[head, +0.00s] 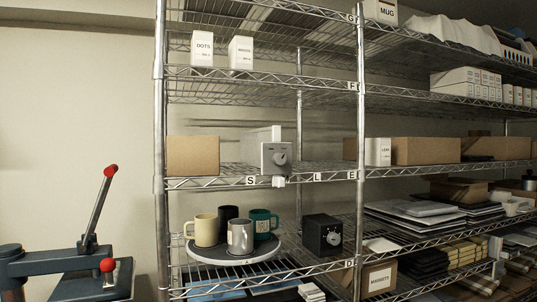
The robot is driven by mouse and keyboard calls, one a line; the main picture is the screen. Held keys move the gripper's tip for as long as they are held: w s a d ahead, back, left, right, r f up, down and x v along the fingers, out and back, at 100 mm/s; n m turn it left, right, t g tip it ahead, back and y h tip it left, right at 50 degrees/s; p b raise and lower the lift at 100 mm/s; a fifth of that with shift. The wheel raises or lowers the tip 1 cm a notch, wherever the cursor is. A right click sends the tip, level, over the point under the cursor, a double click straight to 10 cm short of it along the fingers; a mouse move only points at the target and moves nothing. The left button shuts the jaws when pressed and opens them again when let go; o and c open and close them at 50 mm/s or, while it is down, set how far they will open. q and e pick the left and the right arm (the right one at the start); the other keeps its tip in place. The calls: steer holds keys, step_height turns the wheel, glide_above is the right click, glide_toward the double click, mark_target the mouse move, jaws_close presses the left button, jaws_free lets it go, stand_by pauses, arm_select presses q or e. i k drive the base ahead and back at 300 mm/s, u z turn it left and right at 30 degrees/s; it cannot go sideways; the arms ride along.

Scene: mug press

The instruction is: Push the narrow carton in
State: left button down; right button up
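Several cartons are in view, and I cannot tell for sure which one is the narrow carton. On the upper shelf, a slim white carton marked DOTS (202,50) stands upright near the left. A similar white carton (241,53) stands to its right, apart from it. On the middle shelf, a slim white carton (378,151) stands upright beside a brown box. A small white piece (279,182) shows at the front edge of the middle shelf, below a grey unit with a dial (276,158). Neither of my grippers is in view.
A brown box (192,155) sits left on the middle shelf. Mugs (240,236) stand on a round tray (222,259) below, beside a black box with a dial (322,235). A press with a red-knobbed lever (99,213) is at lower left. Wire posts (361,120) divide the shelving.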

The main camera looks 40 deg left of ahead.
mark_target(187, 156)
steer(key=z, duration=0.1)
steer(key=i, duration=1.9)
steer(key=u, duration=1.15)
